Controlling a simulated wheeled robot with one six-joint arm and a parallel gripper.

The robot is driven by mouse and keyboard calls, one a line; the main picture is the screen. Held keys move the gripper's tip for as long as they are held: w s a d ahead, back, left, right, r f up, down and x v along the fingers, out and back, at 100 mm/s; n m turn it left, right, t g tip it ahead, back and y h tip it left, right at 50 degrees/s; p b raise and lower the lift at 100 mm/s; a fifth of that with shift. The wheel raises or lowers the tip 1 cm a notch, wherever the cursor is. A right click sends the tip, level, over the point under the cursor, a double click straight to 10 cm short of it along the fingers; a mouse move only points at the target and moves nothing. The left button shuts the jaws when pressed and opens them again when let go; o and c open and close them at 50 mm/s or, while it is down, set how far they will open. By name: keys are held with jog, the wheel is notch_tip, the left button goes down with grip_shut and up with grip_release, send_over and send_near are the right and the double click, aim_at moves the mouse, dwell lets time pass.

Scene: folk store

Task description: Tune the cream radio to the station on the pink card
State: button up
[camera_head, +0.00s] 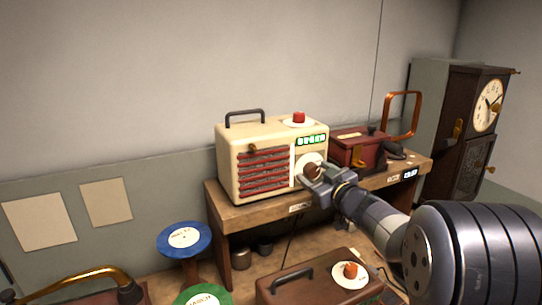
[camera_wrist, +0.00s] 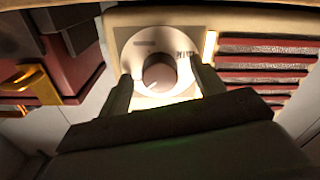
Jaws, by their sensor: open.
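The cream radio (camera_head: 228,155) stands on a wooden desk, with a red slatted grille, a dark top handle and a red button on a white disc on top. A small green-lit display (camera_head: 311,140) is on its front; I cannot read it for sure. Its brown tuning knob (camera_head: 312,169) sits on a white dial below the display. In the wrist view the knob (camera_wrist: 158,72) has a pale pointer mark toward the lower left. My gripper (camera_head: 318,180) is open, with one finger on each side of the knob; I cannot tell whether they touch it. No pink card is in view.
A dark red box (camera_head: 358,152) with a brass part stands close at the radio's right. The desk (camera_head: 215,200) has a small lit label at its right. A blue disc stool (camera_head: 184,239), a green disc and a brown case (camera_head: 290,285) are in front. A clock cabinet (camera_head: 440,130) stands at right.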

jog(key=v, duration=0.8)
jog(key=shift+p, duration=0.4)
jog(key=shift+c, duration=0.4)
jog(key=shift+w+a+n, duration=0.45)
jog(key=shift+w+a, duration=0.05)
jog(key=shift+w, duration=0.7)
jog(key=shift+w+a+n, duration=0.4)
jog(key=shift+w+a, duration=0.1)
jog(key=shift+w, duration=0.7)
jog(key=shift+w+a+n, duration=0.45)
jog(key=shift+w, duration=0.75)
jog(key=shift+w, duration=0.15)
jog(key=c, duration=0.7)
